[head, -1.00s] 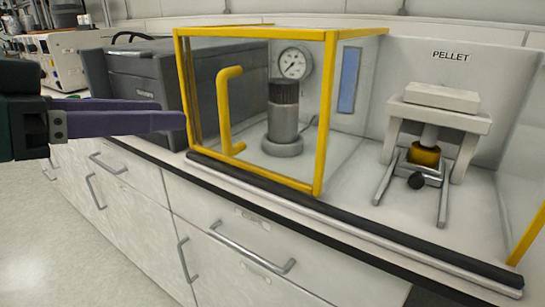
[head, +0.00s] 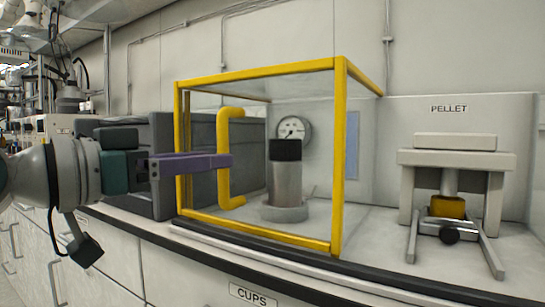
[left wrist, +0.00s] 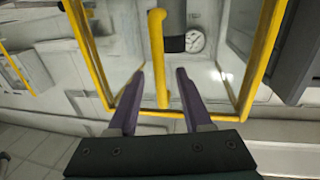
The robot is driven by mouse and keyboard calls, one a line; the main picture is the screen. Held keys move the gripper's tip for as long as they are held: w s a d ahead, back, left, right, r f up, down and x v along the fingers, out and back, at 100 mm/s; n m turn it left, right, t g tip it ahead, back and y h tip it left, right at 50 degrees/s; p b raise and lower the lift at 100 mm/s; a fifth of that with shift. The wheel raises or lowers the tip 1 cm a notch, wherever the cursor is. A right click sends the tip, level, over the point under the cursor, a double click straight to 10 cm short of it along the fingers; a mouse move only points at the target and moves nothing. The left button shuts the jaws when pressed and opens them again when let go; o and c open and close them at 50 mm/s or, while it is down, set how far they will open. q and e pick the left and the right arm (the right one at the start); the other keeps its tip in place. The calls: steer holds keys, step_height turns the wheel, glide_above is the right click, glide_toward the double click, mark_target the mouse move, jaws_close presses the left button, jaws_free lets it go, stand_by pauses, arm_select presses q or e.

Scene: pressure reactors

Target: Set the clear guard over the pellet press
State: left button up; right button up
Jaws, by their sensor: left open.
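The clear guard (head: 338,150) is a see-through box with a yellow frame. It stands on the bench around a grey vessel with a gauge. Its yellow C-shaped handle (head: 224,185) is on the front. My left gripper (head: 230,161) is open, with purple fingers level with the handle's upright bar. In the left wrist view, the handle (left wrist: 157,45) appears between the two spread fingertips (left wrist: 160,73); contact cannot be told. The pellet press (head: 455,158), a pale frame with a brass-coloured die, stands uncovered at the right under a PELLET sign. My right gripper is not in view.
The grey vessel (head: 286,185) and the dial gauge (head: 293,130) are inside the guard. A dark grey box-shaped unit (head: 140,165) stands left of it, close behind my arm. A dark strip edges the bench front. Bare bench lies between guard and press.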

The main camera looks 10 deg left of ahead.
mark_target(224, 194)
arm_select(q)
steer(key=shift+x, duration=1.75)
jaws_close()
